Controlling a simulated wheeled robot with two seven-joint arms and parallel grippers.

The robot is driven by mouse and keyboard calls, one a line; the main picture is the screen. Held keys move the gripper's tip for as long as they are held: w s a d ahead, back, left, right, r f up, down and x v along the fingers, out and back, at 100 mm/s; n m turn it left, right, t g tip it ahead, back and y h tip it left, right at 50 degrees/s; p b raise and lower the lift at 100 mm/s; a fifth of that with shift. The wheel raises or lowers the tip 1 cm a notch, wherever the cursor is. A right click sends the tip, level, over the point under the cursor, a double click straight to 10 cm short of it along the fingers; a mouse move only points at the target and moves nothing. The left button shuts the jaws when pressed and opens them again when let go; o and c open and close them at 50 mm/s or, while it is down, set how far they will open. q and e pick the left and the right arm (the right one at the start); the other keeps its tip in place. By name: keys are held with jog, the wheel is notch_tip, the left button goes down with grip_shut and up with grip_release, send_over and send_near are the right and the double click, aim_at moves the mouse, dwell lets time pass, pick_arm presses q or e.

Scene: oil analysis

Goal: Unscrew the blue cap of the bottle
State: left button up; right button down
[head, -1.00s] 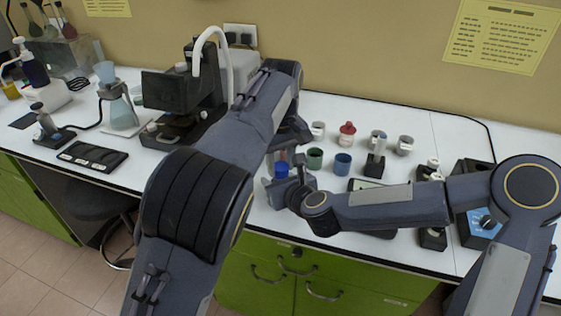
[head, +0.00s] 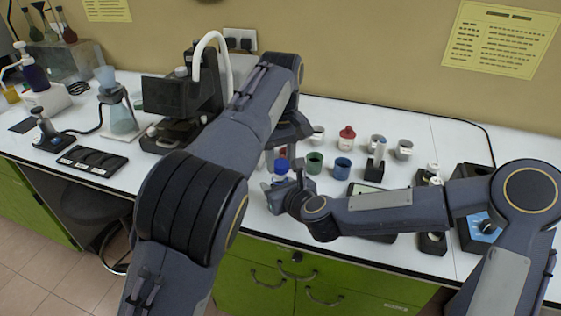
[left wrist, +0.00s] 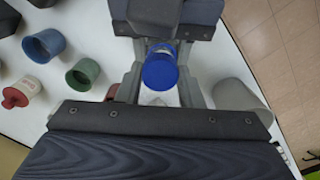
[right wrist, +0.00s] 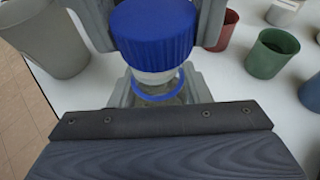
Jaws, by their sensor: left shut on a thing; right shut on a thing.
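The blue cap (head: 281,168) is on a bottle at the front of the bench. It shows in the left wrist view (left wrist: 160,74) between my left fingers, and large in the right wrist view (right wrist: 152,34). My left gripper (left wrist: 160,84) is shut on the cap. Below the cap a pale neck shows above a blue ring on the bottle (right wrist: 158,84). My right gripper (right wrist: 158,92) is shut on the bottle, below the left one. The bottle's lower body is mostly hidden by the grippers.
Close by stand a green cup (head: 314,161), a blue cup (head: 343,167) and a red-capped bottle (head: 347,138). A microscope-like device (head: 185,105) stands behind my left arm. A grey beaker (right wrist: 48,38) stands beside the grippers. The bench's left front has a black tray (head: 92,160).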

aim_at(280, 163)
pick_arm(q)
jog(key=shift+r, duration=2)
pick_arm(e)
jog(key=c, duration=0.7)
grip_release()
jog(key=shift+s+d, duration=0.1)
